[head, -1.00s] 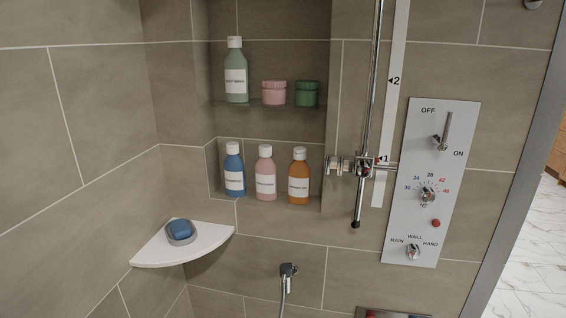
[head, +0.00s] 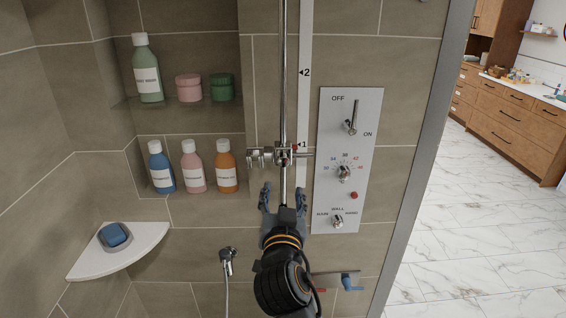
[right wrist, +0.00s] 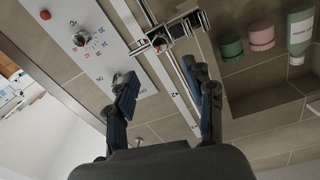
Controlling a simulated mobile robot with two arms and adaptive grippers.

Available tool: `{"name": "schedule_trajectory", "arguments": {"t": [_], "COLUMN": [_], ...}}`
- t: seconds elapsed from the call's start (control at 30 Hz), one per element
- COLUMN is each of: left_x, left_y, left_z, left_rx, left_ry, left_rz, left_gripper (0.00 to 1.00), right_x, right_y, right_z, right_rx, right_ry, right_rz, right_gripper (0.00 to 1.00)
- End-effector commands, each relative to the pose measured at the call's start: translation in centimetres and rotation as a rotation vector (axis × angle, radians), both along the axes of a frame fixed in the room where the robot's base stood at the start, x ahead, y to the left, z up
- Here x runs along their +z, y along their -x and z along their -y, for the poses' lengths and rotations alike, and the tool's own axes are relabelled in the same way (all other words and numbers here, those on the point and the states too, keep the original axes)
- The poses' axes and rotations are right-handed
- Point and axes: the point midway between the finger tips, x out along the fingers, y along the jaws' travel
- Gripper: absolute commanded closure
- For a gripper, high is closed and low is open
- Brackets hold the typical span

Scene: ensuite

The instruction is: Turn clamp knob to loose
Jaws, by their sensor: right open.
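The chrome clamp (head: 284,156) sits on the vertical shower rail, level with the "1" mark on the white scale. Its ribbed chrome knob (head: 255,158) sticks out to the left. In the right wrist view the clamp (right wrist: 160,42) is just beyond my fingertips, and the knob (right wrist: 203,20) is at its upper right. My right gripper (head: 283,194) is open and empty, just below the clamp in the head view, with its fingers on either side of the rail. It also shows in the right wrist view (right wrist: 157,70). My left gripper is not in view.
A control panel (head: 327,130) with a lever and dials is close on the right. Bottles (head: 194,168) stand in the niche on the left. A corner shelf (head: 90,262) holds a blue soap. A hand shower holder (head: 227,262) is lower down. Open floor (head: 470,220) lies right.

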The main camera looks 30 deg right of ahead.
Motion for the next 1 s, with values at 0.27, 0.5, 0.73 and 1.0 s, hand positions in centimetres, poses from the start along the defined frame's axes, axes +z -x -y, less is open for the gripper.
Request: {"name": "schedule_trajectory", "arguments": {"t": [0.27, 0.5, 0.73, 1.0], "left_x": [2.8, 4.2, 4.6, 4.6], "left_y": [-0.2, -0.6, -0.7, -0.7], "left_z": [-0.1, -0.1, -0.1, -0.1], "left_rx": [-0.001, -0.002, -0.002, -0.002], "left_ry": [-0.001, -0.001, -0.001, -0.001], "left_rz": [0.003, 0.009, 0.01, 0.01], "left_gripper": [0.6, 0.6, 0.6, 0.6], "right_x": [0.5, 0.3, 0.0, 0.0], "right_y": [-5.1, -8.4, -9.7, -9.7], "right_z": [3.5, 5.6, 6.5, 6.5], "right_rx": [0.0, 0.001, 0.002, 0.003], "right_ry": [0.006, 0.004, 0.0, 0.0], "right_rz": [-0.004, -0.003, -0.002, -0.002], "right_gripper": [0.47, 0.47, 0.47, 0.49]}}
